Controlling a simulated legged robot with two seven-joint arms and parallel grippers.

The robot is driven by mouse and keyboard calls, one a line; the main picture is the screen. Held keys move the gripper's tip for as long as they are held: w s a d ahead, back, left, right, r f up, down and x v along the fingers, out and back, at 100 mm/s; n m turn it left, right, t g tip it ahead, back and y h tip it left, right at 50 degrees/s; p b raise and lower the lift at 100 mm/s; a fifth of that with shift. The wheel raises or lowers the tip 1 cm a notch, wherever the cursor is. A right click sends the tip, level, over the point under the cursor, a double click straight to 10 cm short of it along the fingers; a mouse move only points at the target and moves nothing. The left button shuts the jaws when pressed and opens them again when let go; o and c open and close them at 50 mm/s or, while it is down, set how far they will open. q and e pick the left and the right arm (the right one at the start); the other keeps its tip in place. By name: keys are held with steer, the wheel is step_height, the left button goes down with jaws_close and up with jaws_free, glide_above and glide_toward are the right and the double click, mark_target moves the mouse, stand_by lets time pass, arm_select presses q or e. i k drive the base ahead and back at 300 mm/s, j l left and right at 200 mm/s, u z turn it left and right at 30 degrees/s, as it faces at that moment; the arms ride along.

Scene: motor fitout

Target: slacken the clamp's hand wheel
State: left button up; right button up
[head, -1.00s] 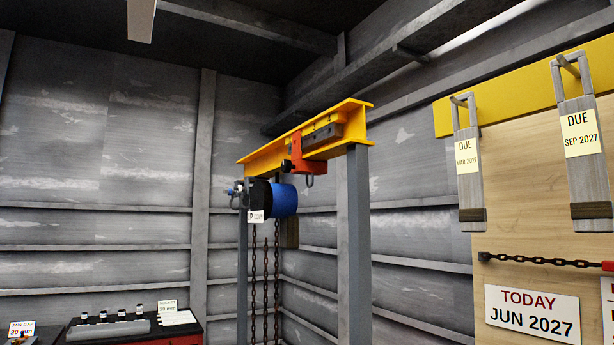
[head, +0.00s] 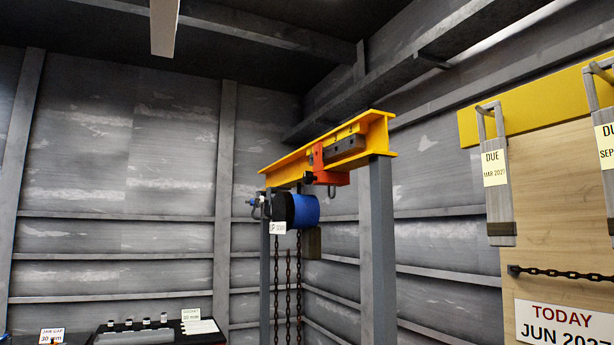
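An orange-red beam clamp (head: 330,178) hangs on the lower part of the yellow beam (head: 375,132), with a dark shackle under it. A dark grey block (head: 346,145) sits against the beam's side next to the clamp. I cannot make out the clamp's hand wheel clearly at this distance. A blue and black chain hoist (head: 305,210) with a white label hangs below the beam, left of the clamp, its chains running down. Neither of my grippers is in view.
A grey post (head: 381,250) holds up the beam's near end. A board at the right carries slings with due tags (head: 495,170), a chain and a date sign (head: 562,323). A dark bench (head: 205,338) with sockets and labels stands at the lower left.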

mark_target(308, 178)
steer(key=i+j+z, duration=0.15)
steer(key=i+j, duration=1.05)
